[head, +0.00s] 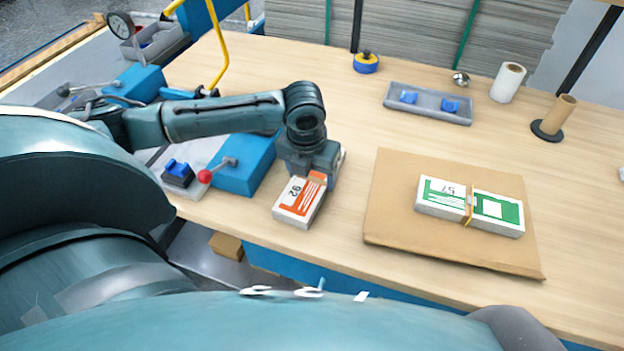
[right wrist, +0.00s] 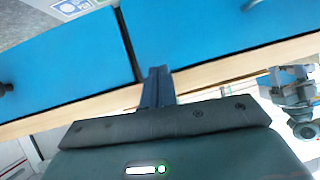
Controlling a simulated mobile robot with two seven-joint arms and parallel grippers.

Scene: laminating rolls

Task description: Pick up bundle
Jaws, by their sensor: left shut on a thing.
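The far end of this bundle is hidden by the gripper. A green-and-white bundle (head: 490,212), marked 57, with an orange band around it, lies on a brown cardboard sheet (head: 400,190) to the right. My right gripper (right wrist: 158,88) shows in the right wrist view with its fingers together and nothing between them, in front of blue panels below a wooden edge.
A grey tray (head: 428,117) with blue pieces, a white roll (head: 508,82), a cardboard core on a black base (head: 553,118) and a blue-yellow tape roll (head: 366,62) stand farther back. A blue block (head: 245,165) and red-knobbed lever (head: 205,176) are left of the bundle. The table's middle is clear.

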